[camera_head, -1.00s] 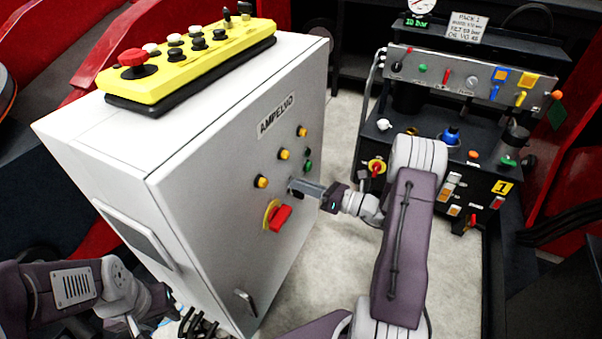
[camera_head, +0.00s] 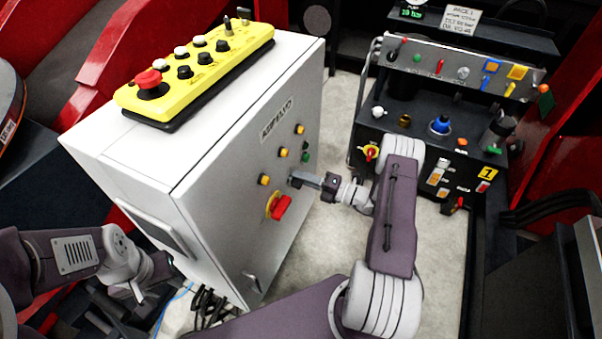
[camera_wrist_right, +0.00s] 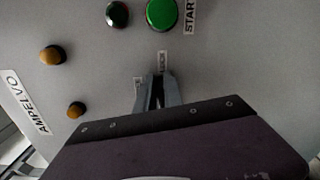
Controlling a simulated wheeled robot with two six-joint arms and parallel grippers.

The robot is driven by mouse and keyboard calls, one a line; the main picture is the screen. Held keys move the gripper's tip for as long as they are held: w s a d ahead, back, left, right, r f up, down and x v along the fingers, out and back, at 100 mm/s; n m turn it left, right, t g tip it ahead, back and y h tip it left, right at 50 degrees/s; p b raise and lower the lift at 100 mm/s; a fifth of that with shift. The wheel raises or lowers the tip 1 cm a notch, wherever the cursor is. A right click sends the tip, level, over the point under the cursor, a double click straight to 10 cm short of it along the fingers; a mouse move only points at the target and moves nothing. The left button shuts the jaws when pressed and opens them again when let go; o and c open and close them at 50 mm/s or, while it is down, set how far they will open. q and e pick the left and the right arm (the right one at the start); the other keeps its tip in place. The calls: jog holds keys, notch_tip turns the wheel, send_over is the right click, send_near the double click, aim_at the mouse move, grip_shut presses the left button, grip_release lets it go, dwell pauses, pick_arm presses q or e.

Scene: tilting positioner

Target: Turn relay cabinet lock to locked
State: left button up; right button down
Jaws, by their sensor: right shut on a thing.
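The white cabinet (camera_head: 225,165) labelled AMPELVO stands left of centre in the head view. My right gripper (camera_head: 294,179) reaches its front face from the right, above and right of a red rotary switch (camera_head: 281,208) on a yellow plate. In the right wrist view my right gripper (camera_wrist_right: 157,92) is shut, its fingertips at the cabinet face just below a small label reading LOCK (camera_wrist_right: 163,62). The lock between the fingertips is almost wholly hidden, so its turn cannot be read. My left gripper (camera_head: 153,271) is at lower left, in front of the cabinet's lower side; its fingers are not clear.
Amber lamps (camera_head: 283,152) and a green button (camera_wrist_right: 162,14) sit near the lock. A yellow control box (camera_head: 195,72) lies on the cabinet top. A black panel (camera_head: 437,165) with many controls stands at right. Pale floor lies between them.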

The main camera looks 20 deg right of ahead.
jog(key=shift+f+m+p, duration=0.2)
jog(key=shift+m+p, duration=0.15)
jog(key=shift+m, duration=0.75)
jog(key=shift+f, duration=0.1)
jog(key=c, duration=1.5)
grip_release()
jog(key=shift+o, duration=0.2)
jog(key=p+v, duration=0.1)
jog(key=v, duration=0.8)
